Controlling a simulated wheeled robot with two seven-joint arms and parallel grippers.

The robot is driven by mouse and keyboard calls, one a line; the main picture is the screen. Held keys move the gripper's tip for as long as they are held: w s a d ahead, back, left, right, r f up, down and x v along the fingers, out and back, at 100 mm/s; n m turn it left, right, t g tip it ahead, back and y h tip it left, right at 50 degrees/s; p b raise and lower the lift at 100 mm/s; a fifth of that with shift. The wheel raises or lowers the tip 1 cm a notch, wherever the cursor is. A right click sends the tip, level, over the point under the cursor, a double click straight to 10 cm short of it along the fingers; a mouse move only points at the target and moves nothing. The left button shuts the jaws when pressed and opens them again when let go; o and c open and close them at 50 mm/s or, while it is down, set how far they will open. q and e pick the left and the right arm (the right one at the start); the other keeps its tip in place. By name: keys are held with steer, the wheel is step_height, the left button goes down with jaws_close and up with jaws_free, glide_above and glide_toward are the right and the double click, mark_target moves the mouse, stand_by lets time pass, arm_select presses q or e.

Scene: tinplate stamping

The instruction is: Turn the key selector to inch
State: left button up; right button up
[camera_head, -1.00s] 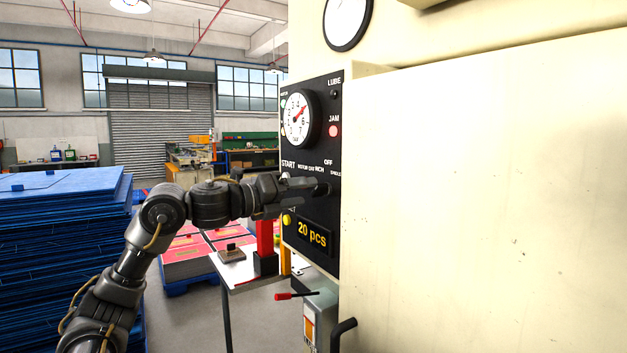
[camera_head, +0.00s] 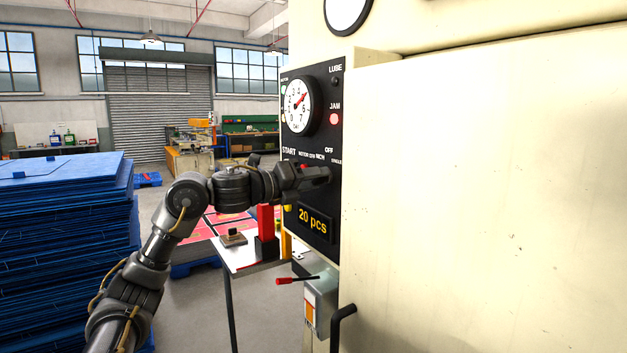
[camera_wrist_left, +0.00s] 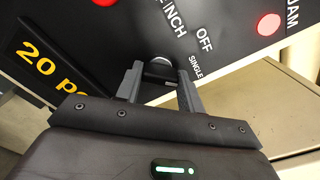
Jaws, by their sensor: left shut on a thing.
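The black control panel (camera_head: 322,130) is on the face of the cream machine. The key selector (camera_wrist_left: 159,68) shows in the left wrist view as a small dark knob with a bright upper edge, below the INCH, OFF and SINGLE labels. My left gripper (camera_wrist_left: 160,82) is shut on it, one finger on each side. In the head view my left gripper (camera_head: 322,176) reaches the panel from the left and hides the selector. Which label the key points to cannot be told. My right gripper is not in view.
The panel also has a white dial (camera_head: 297,106), a lit JAM lamp (camera_head: 334,119) and a 20 pcs display (camera_head: 313,224). A red-knobbed lever (camera_head: 284,281) is below. Blue stacked sheets (camera_head: 65,230) stand at the left. The cream machine body (camera_head: 480,190) fills the right.

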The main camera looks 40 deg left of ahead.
arm_select(q)
steer(key=shift+n, duration=0.4)
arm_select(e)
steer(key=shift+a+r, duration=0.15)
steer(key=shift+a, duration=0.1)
arm_select(q)
steer(key=shift+n, duration=0.3)
steer(key=shift+n+p, duration=2.85)
steer(key=shift+n, duration=5.35)
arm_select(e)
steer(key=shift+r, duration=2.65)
arm_select(q)
steer(key=shift+f, duration=0.1)
steer(key=o, duration=1)
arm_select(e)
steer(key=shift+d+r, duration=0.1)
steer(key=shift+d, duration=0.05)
